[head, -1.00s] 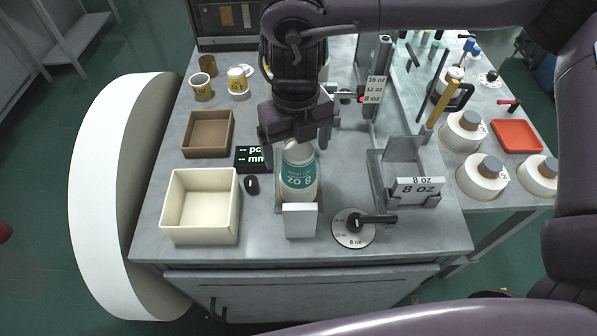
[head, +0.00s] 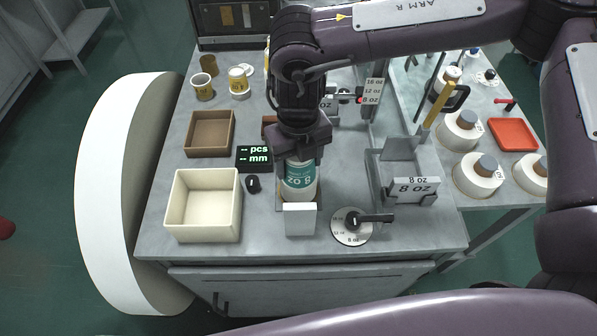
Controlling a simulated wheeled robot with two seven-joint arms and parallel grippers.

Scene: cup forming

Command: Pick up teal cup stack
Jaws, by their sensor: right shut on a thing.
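The teal cup stack (head: 300,182) is a white and teal stack with upside-down "8 oz" lettering. It stands in a grey holder with a white front block (head: 300,219) near the front middle of the table. My right gripper (head: 303,158) has come down over the top of the stack and is shut on it. The gripper hides the stack's upper end, and the white block hides its lower front. My left gripper is not in view.
A cream bin (head: 203,204) and a brown tray (head: 210,133) stand to the left. A black display (head: 254,157) is close beside the stack. A dial with a black lever (head: 352,226) and an "8 oz" holder (head: 416,188) stand to the right.

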